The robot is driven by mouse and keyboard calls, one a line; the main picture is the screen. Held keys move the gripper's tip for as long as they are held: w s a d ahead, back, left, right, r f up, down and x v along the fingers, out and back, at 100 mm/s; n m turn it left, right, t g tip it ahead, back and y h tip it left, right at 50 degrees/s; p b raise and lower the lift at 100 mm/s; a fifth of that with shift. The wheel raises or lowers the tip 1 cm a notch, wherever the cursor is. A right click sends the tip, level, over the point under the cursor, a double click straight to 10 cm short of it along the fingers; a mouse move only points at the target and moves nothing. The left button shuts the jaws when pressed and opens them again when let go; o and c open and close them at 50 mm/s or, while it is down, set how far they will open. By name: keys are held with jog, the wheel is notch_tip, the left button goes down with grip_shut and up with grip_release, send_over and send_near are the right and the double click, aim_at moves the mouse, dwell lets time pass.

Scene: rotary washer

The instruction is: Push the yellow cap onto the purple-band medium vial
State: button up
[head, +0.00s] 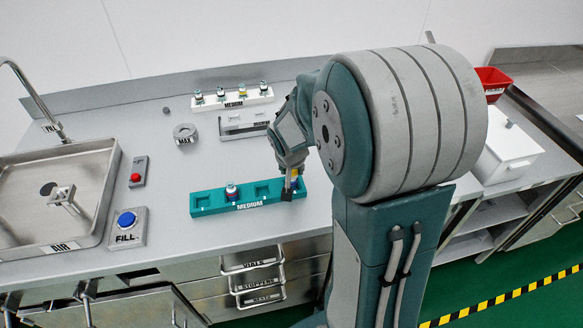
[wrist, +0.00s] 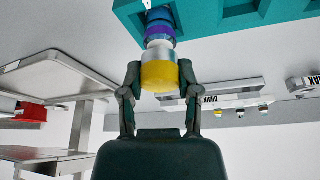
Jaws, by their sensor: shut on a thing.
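The yellow cap (wrist: 160,76), with a silver band at its end, is between the two fingers of my gripper (wrist: 160,70) in the wrist view. My gripper is shut on it. The purple-band vial (wrist: 159,32) stands in the teal medium rack (wrist: 212,20), in line with the cap. Its pale neck meets the silver band; I cannot tell how far the cap is on. In the head view my gripper (head: 291,180) is over the right end of the teal rack (head: 210,201), and the fingers largely hide the vial.
Another vial (head: 231,191) stands in the teal rack. A white rack (head: 232,104) with several vials, a grey holder (head: 243,130) and a round grey part (head: 185,133) lie behind. The sink (head: 60,195), red button (head: 137,173) and blue fill button (head: 127,220) are at left.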

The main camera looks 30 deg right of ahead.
dwell(0.3)
jog(key=o, duration=0.9)
jog(key=shift+o, duration=0.2)
jog(key=shift+r, duration=0.15)
jog(key=v, duration=1.1)
jog(key=shift+s+a+r, duration=0.15)
jog(key=shift+a+r, duration=0.05)
jog(key=shift+r, duration=0.1)
jog(key=s+a+r+n+t+y, duration=0.1)
jog(key=s+a+r+n, duration=0.1)
jog(key=s+a, duration=0.3)
jog(key=s+a+r+n+t+y, duration=0.1)
jog(key=s+a+n, duration=0.3)
jog(key=s, duration=0.6)
jog(key=shift+a+r, duration=0.55)
jog(key=shift+r, duration=0.35)
